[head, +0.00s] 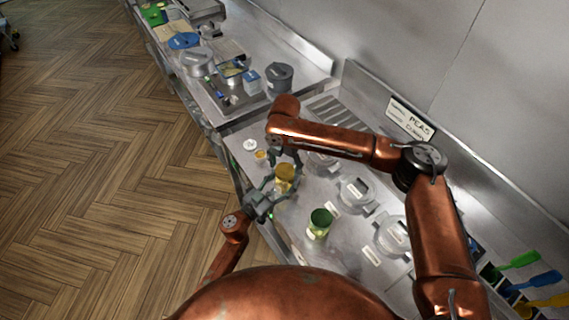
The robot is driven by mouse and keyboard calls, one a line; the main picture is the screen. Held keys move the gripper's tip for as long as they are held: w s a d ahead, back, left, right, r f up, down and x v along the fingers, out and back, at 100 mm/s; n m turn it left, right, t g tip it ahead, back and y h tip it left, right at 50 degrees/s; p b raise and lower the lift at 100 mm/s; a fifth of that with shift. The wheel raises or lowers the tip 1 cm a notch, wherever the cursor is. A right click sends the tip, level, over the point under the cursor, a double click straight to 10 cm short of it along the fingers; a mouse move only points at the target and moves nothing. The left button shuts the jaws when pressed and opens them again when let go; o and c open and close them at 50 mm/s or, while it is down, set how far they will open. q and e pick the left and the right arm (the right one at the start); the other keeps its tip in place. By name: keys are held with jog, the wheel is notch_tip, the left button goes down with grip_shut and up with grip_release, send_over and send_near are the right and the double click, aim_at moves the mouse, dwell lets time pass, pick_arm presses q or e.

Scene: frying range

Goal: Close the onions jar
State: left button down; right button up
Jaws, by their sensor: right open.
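A yellow jar (286,172) stands on the steel counter between my two grippers. A second jar with a dark green top and yellow-green body (319,223) stands nearer to me. I cannot read a label that tells which one is the onions jar. My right gripper (284,169) reaches down from above, open, with its fingers about the top of the yellow jar. My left gripper (277,189) comes from the lower left, its fingers beside the yellow jar's lower part. Whether they touch the jar is unclear. The grippers partly hide the jar.
A round white item (250,144) and a small orange-yellow round item (261,155) lie near the counter's left edge. Several round metal lids, such as one (355,193), sit to the right. A grey pot (280,78) stands farther back. Coloured utensils (519,261) are at lower right.

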jog(key=shift+c, duration=0.4)
jog(key=c, duration=1.1)
jog(key=m, duration=0.5)
jog(key=shift+m, duration=0.3)
jog(key=shift+c, duration=0.2)
jog(key=m, duration=0.8)
jog(key=shift+s, duration=0.1)
jog(key=m, duration=0.4)
jog(key=shift+a, duration=0.1)
jog(key=m, duration=0.6)
jog(key=shift+m, duration=0.4)
jog(key=o, duration=1.3)
